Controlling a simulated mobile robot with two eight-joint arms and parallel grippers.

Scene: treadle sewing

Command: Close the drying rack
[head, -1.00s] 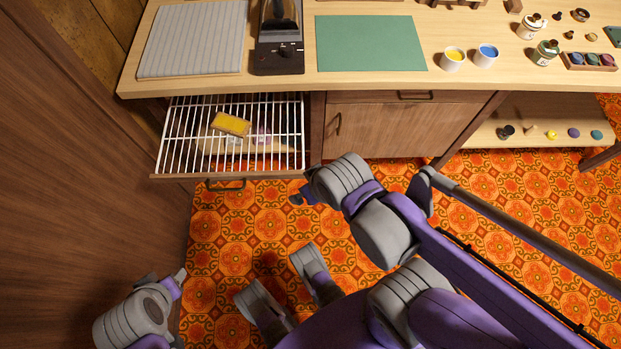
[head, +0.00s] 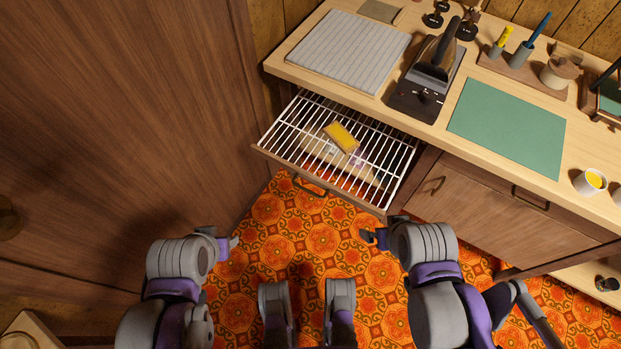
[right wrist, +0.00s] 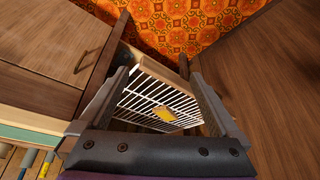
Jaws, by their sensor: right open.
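The drying rack (head: 300,133) is a white wire grid on a pulled-out wooden drawer under the bench, with a dark handle (head: 310,187) on its front. A yellow sponge-like block (head: 341,137) lies on the wires. In the right wrist view the rack (right wrist: 150,94) and the yellow block (right wrist: 164,114) show between the fingers. My right gripper (head: 372,237) is open and empty, in front of and below the drawer's right end, apart from it. It also shows in the right wrist view (right wrist: 160,95). My left gripper (head: 228,242) is low at the left, apart from the drawer; its jaws are too small to read.
The bench top (head: 427,136) holds a ribbed grey board (head: 350,50), a dark iron-like device (head: 432,75), a green mat (head: 508,127) and a cup (head: 590,181). A tall wooden panel (head: 120,110) stands at the left. The patterned floor before the drawer is clear.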

